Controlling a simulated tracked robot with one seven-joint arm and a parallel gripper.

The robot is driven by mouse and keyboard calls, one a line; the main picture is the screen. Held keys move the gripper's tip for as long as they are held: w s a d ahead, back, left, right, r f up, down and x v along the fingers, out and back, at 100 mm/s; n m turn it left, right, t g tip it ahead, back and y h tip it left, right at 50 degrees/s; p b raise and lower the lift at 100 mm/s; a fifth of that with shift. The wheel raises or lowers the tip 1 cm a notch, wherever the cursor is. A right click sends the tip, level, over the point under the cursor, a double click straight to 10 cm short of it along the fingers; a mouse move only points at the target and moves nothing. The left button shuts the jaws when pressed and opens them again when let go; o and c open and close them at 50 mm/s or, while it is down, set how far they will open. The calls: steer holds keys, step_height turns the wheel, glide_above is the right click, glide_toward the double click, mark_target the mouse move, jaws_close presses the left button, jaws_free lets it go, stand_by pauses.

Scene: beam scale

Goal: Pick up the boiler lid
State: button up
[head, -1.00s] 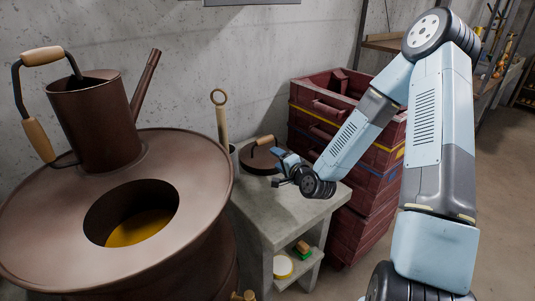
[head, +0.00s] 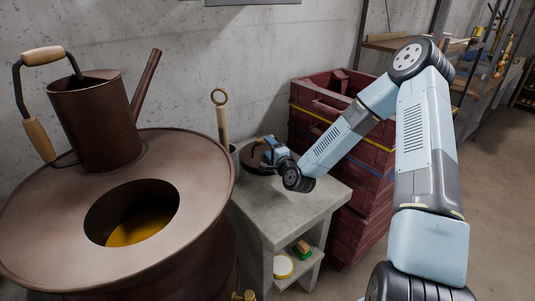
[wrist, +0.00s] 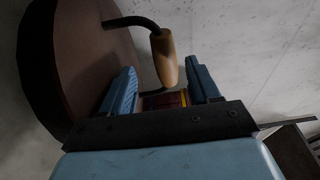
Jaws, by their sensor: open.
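The boiler lid (head: 250,161) is a round dark brown disc with a wooden handle on a dark bent bracket. It lies on the grey concrete stand, partly covered by my gripper (head: 268,151) in the head view. In the wrist view the lid (wrist: 85,55) fills the upper left, and its handle (wrist: 167,58) stands out from it. My gripper (wrist: 162,80) is open in the wrist view, with one blue finger on each side of the handle's lower end. I see gaps beside the handle and cannot tell any contact.
The large brown boiler (head: 50,230) with its round opening and a watering can (head: 95,125) stands at the left. Stacked dark red crates (head: 345,195) stand right of the concrete stand (head: 290,208). A ring-topped wooden handle (head: 221,118) rises from a pot behind the lid.

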mark_target(265, 147)
steer(key=shift+d+r+x, duration=0.1)
steer(key=shift+d+x, duration=0.05)
steer(key=shift+x, duration=1.2)
steer(key=shift+d+r+x, duration=0.15)
steer(key=shift+x, duration=1.25)
steer(key=shift+w, duration=0.1)
steer(key=c, duration=1)
jaws_close()
steer(key=shift+f, duration=0.1)
